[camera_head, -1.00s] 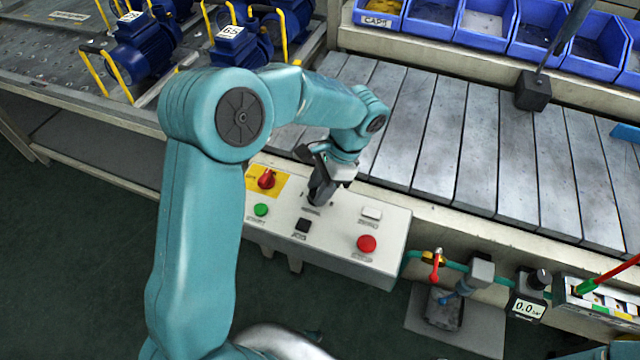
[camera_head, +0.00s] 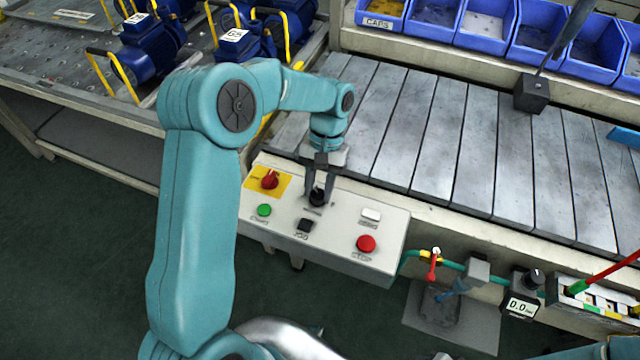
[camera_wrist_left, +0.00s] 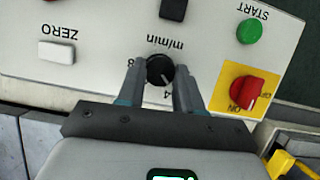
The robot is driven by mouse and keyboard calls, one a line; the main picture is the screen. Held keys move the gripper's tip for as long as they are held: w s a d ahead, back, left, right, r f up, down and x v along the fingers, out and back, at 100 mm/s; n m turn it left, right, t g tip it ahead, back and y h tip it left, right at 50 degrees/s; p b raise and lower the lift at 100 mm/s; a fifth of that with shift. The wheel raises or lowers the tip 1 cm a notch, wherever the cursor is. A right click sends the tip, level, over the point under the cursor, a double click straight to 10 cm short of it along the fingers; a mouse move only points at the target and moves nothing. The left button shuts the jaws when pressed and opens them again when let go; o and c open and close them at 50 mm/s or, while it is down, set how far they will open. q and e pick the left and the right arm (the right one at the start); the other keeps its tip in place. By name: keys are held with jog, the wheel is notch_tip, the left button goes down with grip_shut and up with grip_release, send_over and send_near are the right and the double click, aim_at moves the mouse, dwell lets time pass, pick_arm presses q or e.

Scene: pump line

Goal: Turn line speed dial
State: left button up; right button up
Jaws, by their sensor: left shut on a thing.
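The line speed dial (camera_head: 317,197) is a small black knob on the light grey control panel (camera_head: 335,225). In the left wrist view the dial (camera_wrist_left: 159,70) has a white pointer line and sits under the "m/min" label. My left gripper (camera_head: 318,192) comes down on it from above, with one finger on each side. In the left wrist view the fingers of the left gripper (camera_wrist_left: 160,82) are shut on the dial. The fingers cover part of the scale; a "4" and an "8" show. My right gripper is not in view.
Close to the dial are a red rotary switch (camera_head: 269,180) on a yellow plate, a green START button (camera_head: 264,210), a black button (camera_head: 304,225), a white ZERO button (camera_head: 371,214) and a red STOP button (camera_head: 366,243). The slatted conveyor (camera_head: 430,140) lies behind the panel.

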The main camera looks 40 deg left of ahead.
pick_arm(q)
jog(key=n, duration=0.2)
jog(key=n+t+h, duration=0.1)
jog(key=n, duration=0.1)
jog(key=shift+a+h, duration=0.2)
jog(key=shift+h, duration=0.1)
jog(key=shift+s+a+n+t+h, duration=0.1)
jog(key=shift+n+t+h, duration=0.15)
jog(key=shift+n, duration=0.8)
jog(key=shift+s+n+t+h, duration=0.1)
jog(key=shift+n+t+h, duration=0.15)
jog(key=shift+n, duration=0.8)
jog(key=o, duration=1)
jog(key=shift+o, duration=0.2)
jog(key=p+v, duration=0.1)
jog(key=v, duration=1.5)
jog(key=shift+r+p, duration=0.2)
jog(key=shift+p, duration=0.2)
